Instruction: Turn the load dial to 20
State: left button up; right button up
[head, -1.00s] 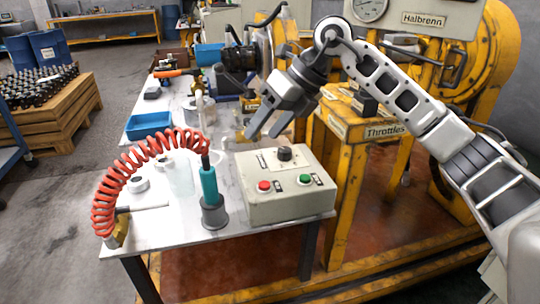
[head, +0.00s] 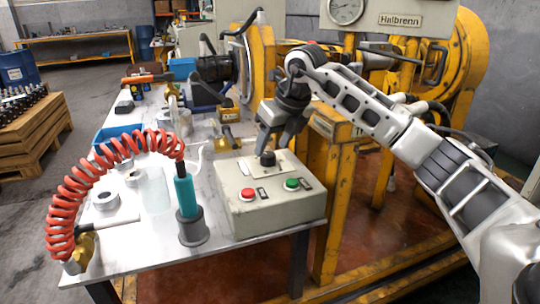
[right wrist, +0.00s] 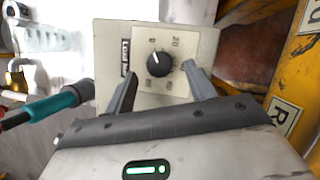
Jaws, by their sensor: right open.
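The load dial (head: 267,159) is a black round knob on the sloped top of a beige control box (head: 270,213). In the right wrist view the dial (right wrist: 159,64) has a white pointer line toward the upper left, near the 0 mark. The 20 mark (right wrist: 175,41) is at its upper right. My right gripper (head: 275,148) is above the box, at the dial. In the right wrist view its two fingers (right wrist: 158,78) are open, one on each side of the dial, with gaps to it. My left gripper is out of view.
The box also has a red button (head: 248,193) and a green button (head: 291,184). A teal tool (head: 186,193) stands in a grey holder left of the box, with a red coiled hose (head: 75,178). Yellow machinery (head: 340,200) stands right of the table.

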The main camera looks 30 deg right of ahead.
aim_at(268, 159)
jog(key=shift+x, duration=1.15)
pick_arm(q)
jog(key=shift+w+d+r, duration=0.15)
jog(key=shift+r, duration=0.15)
pick_arm(e)
jog(key=shift+w+f, duration=0.15)
jog(key=shift+f, duration=0.15)
jog(key=shift+c, duration=0.3)
jog(key=c, duration=0.9)
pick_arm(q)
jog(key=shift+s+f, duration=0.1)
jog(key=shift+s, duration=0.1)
